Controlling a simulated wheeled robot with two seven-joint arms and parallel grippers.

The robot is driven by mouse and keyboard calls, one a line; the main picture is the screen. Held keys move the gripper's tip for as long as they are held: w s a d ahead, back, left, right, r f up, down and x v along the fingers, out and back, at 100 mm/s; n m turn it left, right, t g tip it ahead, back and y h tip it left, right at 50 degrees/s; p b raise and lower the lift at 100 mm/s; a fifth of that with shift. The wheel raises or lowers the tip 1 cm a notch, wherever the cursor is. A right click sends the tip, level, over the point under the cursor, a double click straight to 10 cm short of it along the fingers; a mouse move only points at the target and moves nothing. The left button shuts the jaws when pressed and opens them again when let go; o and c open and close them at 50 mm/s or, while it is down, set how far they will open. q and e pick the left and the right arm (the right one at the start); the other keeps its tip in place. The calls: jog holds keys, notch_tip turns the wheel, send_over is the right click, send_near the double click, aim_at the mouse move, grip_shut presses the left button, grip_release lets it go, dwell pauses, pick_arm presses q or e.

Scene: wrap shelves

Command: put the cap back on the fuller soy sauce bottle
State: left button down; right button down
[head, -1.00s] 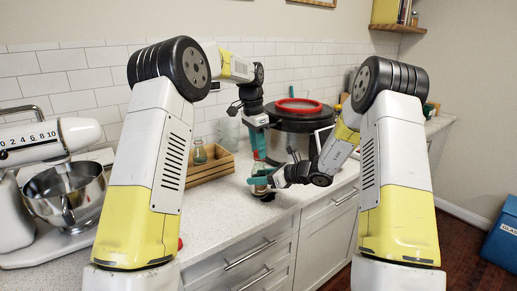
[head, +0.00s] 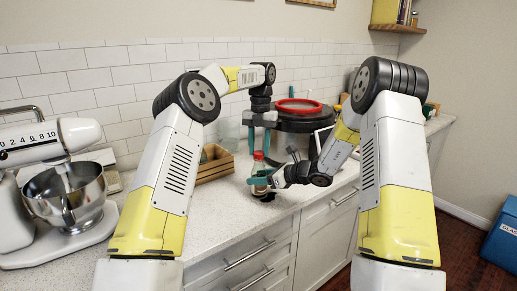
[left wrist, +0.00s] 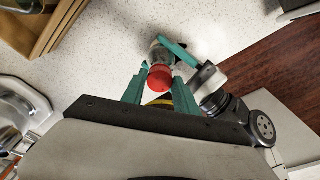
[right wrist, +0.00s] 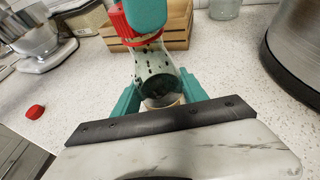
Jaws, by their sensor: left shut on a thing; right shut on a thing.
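A clear soy sauce bottle (head: 259,168) with dark contents low down stands upright on the counter. My right gripper (head: 262,183) is shut around its lower body; the right wrist view shows the bottle (right wrist: 155,65) between both fingers. A red cap (head: 258,155) is at the bottle's mouth, and the left wrist view shows this cap (left wrist: 160,77) from above. My left gripper (head: 259,148) points down over the bottle, shut on the cap, a finger on each side. A finger hides part of the cap in the right wrist view; I cannot tell how firmly it is seated.
Another red cap (right wrist: 35,112) lies on the counter, apart from the bottle. The counter's front edge is close to the bottle.

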pick_arm(q)
jog(key=shift+m, duration=0.7)
jog(key=c, duration=0.9)
grip_release()
jog(key=shift+c, duration=0.2)
jog(key=shift+r, duration=2.25)
jog(key=shift+c, duration=0.4)
